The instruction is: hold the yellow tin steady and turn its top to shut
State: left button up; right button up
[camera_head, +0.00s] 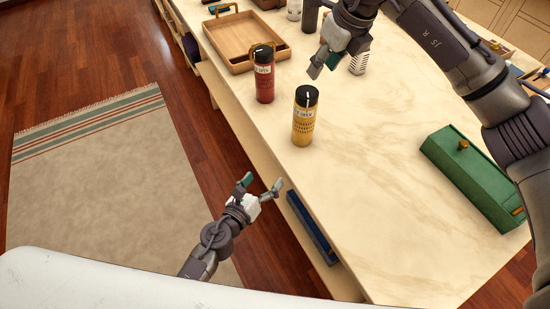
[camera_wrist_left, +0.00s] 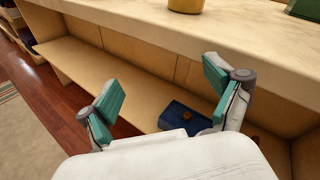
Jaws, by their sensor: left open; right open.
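The yellow tin (camera_head: 303,122) stands upright on the pale counter, with a dark top (camera_head: 307,96) and a label reading "OPEN". Only its lower part (camera_wrist_left: 185,5) shows at the top edge of the left wrist view. My left gripper (camera_head: 260,188) is open and empty, beside the counter's front edge and apart from the tin. In the left wrist view its two teal-padded fingers (camera_wrist_left: 160,95) are spread in front of the shelf below the counter. My right gripper (camera_head: 322,62) is above the counter, behind and slightly right of the tin, open and not touching it.
A red tin (camera_head: 264,80) stands just behind and left of the yellow one. A wooden tray (camera_head: 235,44) lies further back. A green box (camera_head: 470,175) with a knob is at right. A blue box (camera_head: 311,228) sits on the shelf below. The counter's near part is clear.

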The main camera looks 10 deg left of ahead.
aim_at(298, 132)
pick_arm(q)
jog(key=d+r+m+t+h, duration=0.1)
jog(key=d+r+m+h, duration=0.15)
jog(key=r+m, duration=0.45)
jog(key=shift+n+y, duration=0.25)
jog(key=shift+n, duration=0.55)
jog(key=r+x, duration=0.1)
jog(key=x, duration=0.3)
jog(key=r+x, duration=0.1)
jog(key=x, duration=0.4)
jog(key=r+x, duration=0.1)
jog(key=x, duration=0.3)
jog(key=shift+w+d, duration=0.3)
jog(key=shift+d, duration=0.05)
jog(key=shift+w+f, duration=0.2)
jog(key=shift+w, duration=0.3)
jog(key=shift+d, duration=0.1)
jog(key=shift+c, duration=0.3)
jog(key=c, duration=1.4)
